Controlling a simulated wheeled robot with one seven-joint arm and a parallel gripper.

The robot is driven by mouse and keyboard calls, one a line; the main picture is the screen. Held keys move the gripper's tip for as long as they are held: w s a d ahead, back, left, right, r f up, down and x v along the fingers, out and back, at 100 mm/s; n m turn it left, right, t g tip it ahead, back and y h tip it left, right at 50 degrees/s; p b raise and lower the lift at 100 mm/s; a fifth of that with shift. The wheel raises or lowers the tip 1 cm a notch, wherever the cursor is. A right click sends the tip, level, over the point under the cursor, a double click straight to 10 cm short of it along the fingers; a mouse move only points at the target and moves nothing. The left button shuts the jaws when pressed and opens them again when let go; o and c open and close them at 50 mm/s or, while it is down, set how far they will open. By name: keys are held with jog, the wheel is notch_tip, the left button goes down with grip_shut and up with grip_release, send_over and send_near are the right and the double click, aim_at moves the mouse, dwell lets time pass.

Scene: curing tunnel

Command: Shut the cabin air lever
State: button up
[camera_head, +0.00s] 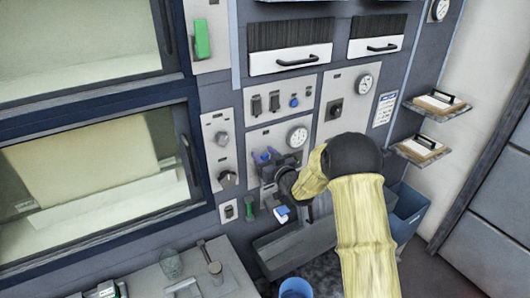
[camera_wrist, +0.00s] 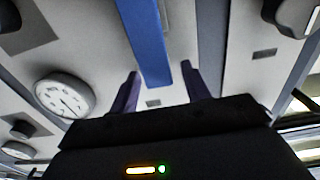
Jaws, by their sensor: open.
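A blue bar (camera_wrist: 145,35), the lever-like part in front of my gripper, runs from the top edge of the wrist view down to between my fingertips. I cannot read a label on it. My gripper (camera_wrist: 160,72) is open, with one purple finger on each side of the bar; contact is not clear. In the head view my gripper (camera_head: 263,156) is at the lower middle panel, left of a round gauge. A blue-and-white piece (camera_head: 282,212) shows below it; I cannot tell whether it is the same bar. My arm hides part of this panel.
A round gauge (camera_head: 297,136) and a dark knob (camera_head: 227,178) flank my gripper. A green handle (camera_head: 249,208) is at lower left. A grey trough (camera_head: 288,250) lies below. A bench (camera_head: 150,282) with a glass is at the front left. A blue bin (camera_head: 409,212) stands right.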

grip_shut()
